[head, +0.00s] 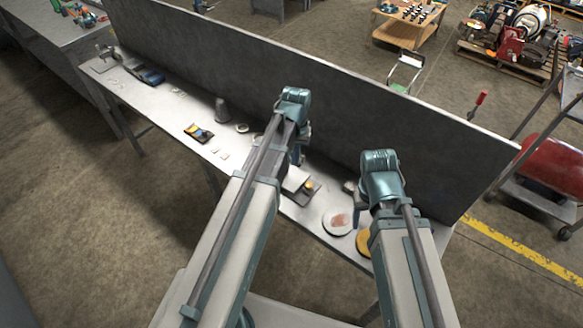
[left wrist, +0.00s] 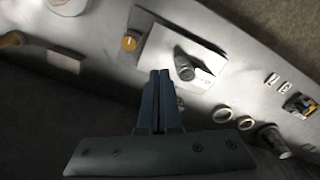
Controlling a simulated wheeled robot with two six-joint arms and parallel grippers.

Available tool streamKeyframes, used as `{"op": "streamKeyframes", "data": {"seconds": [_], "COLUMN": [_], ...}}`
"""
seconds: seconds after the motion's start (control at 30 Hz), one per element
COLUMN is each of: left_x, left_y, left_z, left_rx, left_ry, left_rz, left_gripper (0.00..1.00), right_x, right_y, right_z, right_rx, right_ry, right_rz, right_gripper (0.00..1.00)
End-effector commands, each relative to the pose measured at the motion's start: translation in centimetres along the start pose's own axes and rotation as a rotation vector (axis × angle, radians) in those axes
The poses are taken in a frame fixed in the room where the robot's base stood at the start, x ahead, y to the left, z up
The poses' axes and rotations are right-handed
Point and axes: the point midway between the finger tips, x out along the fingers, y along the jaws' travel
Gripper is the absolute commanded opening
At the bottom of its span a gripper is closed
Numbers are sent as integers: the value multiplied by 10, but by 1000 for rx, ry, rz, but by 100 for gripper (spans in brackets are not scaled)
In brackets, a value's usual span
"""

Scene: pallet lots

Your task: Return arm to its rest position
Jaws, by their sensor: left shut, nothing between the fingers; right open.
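My left arm reaches over the long grey bench (head: 165,100) in the head view. Its gripper (head: 297,155) is partly hidden behind my own wrist. In the left wrist view the left gripper (left wrist: 160,73) is shut and empty, its two fingers together above the bench. My right arm is to the right in the head view, and its gripper (head: 362,205) hangs over the bench's right part. It is open, with its fingertips mostly hidden by the wrist. The left gripper's tips are near a white sheet or plate with a dark cylinder (left wrist: 184,67) on it.
A tall grey panel (head: 240,65) runs along the bench's back edge. Open floor lies in front.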

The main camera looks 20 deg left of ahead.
Motion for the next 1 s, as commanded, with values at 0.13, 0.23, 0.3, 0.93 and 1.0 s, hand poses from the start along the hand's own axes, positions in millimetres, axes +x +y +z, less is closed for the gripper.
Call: {"op": "streamKeyframes", "data": {"seconds": [0.13,0.23,0.3,0.93,1.0], "left_x": [0,0,0,-1,-2], "left_y": [0,0,0,87,92], "left_z": [0,0,0,147,160], "left_rx": [0,0,0,422,466], "left_ry": [0,0,0,-28,-30], "left_rz": [0,0,0,-87,-98], "left_gripper": [0,0,0,0,0], "right_x": [0,0,0,0,0], "right_y": [0,0,0,0,0], "right_z": [0,0,0,0,0], "right_rx": [0,0,0,0,0], "right_ry": [0,0,0,0,0], "right_rz": [0,0,0,0,0], "right_gripper": [62,62,62,62,62]}}
